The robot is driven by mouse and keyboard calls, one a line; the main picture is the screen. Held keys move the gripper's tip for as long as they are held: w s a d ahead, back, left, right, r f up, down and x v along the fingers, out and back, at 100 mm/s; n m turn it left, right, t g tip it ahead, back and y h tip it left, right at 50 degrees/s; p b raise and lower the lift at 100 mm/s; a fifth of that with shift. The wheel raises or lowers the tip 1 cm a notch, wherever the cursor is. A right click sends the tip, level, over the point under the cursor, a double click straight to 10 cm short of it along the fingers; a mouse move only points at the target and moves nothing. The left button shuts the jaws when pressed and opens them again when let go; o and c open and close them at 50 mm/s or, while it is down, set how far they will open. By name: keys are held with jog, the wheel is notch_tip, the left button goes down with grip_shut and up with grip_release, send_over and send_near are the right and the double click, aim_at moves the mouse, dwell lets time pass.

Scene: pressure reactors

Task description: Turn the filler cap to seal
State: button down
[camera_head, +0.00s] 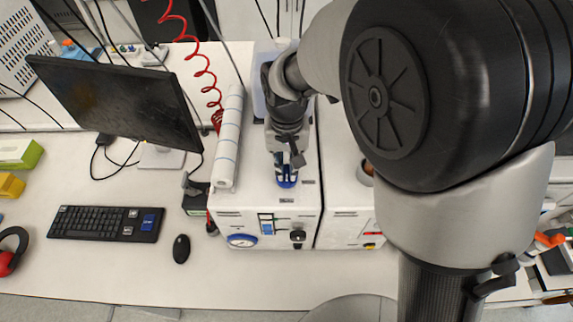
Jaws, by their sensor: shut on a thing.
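The filler cap (287,180) is a small blue piece with pale markings on top of a white reactor box (230,204). My gripper (287,171) points down from above and is shut on the cap. The fingers hide part of the cap, so its turn angle cannot be told. The box front carries a round gauge with a blue rim (242,241), a small display panel and a dark knob (297,236).
A second white box (346,218) stands close on the right, partly behind my arm. A white roll (228,140) lies along the left box. A monitor (118,98), keyboard (106,222) and mouse (181,249) are to the left. The bench front is clear.

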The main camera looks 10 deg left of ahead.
aim_at(287, 170)
dwell(0.6)
jog(key=c, duration=1.6)
grip_release()
jog(key=shift+c, duration=0.2)
notch_tip(287, 170, up, 12)
